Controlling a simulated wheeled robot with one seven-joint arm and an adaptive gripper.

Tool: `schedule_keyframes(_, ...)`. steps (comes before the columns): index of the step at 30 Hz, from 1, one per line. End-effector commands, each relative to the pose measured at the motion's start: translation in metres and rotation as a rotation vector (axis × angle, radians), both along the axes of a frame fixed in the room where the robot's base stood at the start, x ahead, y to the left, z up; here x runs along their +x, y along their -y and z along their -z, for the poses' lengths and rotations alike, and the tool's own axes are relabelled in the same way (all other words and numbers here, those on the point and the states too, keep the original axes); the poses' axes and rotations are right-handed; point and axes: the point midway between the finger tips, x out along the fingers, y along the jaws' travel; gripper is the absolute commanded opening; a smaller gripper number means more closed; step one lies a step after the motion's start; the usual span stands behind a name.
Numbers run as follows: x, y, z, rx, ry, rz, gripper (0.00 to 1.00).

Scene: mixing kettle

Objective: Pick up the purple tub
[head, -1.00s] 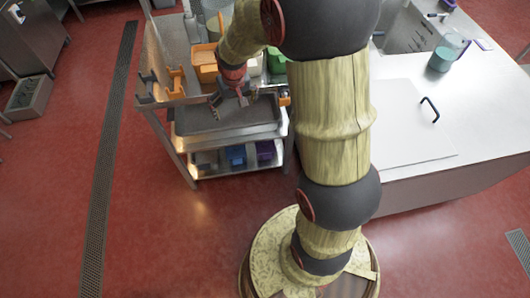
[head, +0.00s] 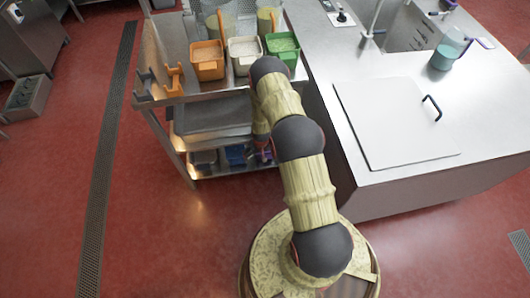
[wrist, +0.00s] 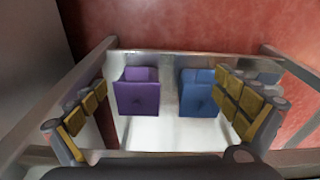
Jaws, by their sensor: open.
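The purple tub (wrist: 137,98) sits on the lower shelf (wrist: 165,133) of the cart and shows left of the middle in the wrist view. In the head view my arm and gripper mostly hide it. My gripper (wrist: 160,92) is open, with one finger on each side of the wrist view. The purple tub appears between the fingers, nearer the left one, and the fingers look apart from it. In the head view my gripper is low at the cart's front right.
A blue tub (wrist: 197,94) sits beside the purple one; it also shows in the head view (head: 236,154). Cart rails frame the shelf. Above, a grey tray (head: 210,118) and orange (head: 207,67), white and green tubs stand. A counter (head: 390,200) stands right.

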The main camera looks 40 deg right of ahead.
Motion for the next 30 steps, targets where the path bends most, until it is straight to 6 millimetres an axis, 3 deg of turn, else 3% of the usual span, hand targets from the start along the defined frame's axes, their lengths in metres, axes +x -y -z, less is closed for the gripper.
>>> schedule_keyframes(1, 0.003, 0.006, 0.029, -0.015, 0.038, 0.008, 1.0)
schedule_keyframes(6, 0.024, 0.029, 0.1, -0.085, 0.215, 0.028, 1.0)
schedule_keyframes(15, 0.029, 0.054, 0.186, -0.221, 0.531, 0.06, 1.0)
schedule_keyframes(19, 0.027, 0.061, 0.199, -0.293, 0.691, 0.07, 1.0)
schedule_keyframes(24, 0.033, 0.07, 0.186, -0.374, 0.873, 0.074, 1.0)
schedule_keyframes(30, 0.04, 0.075, 0.178, -0.41, 0.952, 0.076, 1.0)
